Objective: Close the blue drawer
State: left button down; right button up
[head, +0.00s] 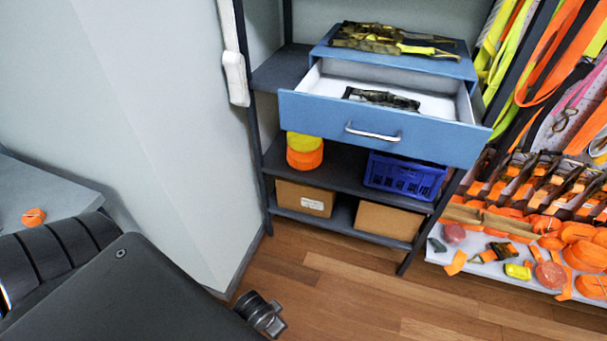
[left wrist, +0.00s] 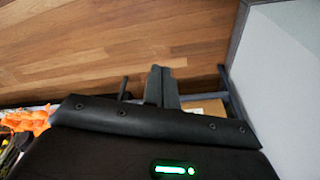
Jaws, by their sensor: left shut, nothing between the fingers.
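The blue drawer (head: 320,112) is pulled well out of its blue cabinet (head: 462,66) on the dark shelf unit. Its front has a silver bar handle (head: 373,132). A dark camouflage bundle (head: 382,98) lies inside on the white drawer floor. My left gripper (head: 268,318) is low over the wooden floor, well below and left of the drawer, touching nothing. Its fingers also show together and empty in the left wrist view (left wrist: 160,86). My right gripper is in neither view.
Camouflage straps (head: 392,40) lie on the cabinet top. Lower shelves hold yellow and orange rolls (head: 304,152), a dark blue basket (head: 404,176) and cardboard boxes (head: 304,198). A strap display (head: 545,200) stands right. A pale wall is left; the wooden floor (head: 350,295) in front is clear.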

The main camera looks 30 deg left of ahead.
aim_at(319, 123)
pick_arm(q)
jog(key=w+a+r+t, duration=0.15)
jog(key=a+r, duration=0.25)
jog(key=r, duration=0.9)
jog(key=w+a+r+m+t+y, duration=0.1)
jog(key=w+a+r+m+t, duration=0.7)
jog(key=w+a+r, duration=0.45)
jog(key=w+d+r+m+t+h, duration=0.1)
jog(key=w+r+m+t+h, duration=0.15)
jog(key=r+m+h, duration=0.4)
jog(key=w+d+r+m+t+h, duration=0.1)
jog(key=w+r+m+h, duration=0.25)
jog(key=r+m, duration=0.6)
jog(key=shift+n, duration=0.9)
jog(key=x, duration=0.3)
jog(key=a+r+p+x, duration=0.1)
jog(key=x, duration=0.3)
jog(key=w+x, duration=0.1)
jog(key=x, duration=0.3)
jog(key=shift+a+r+p, duration=0.2)
jog(key=shift+r+p, duration=0.1)
jog(key=shift+p, duration=0.05)
jog(key=shift+w+a+f, duration=0.15)
jog(key=shift+w, duration=0.5)
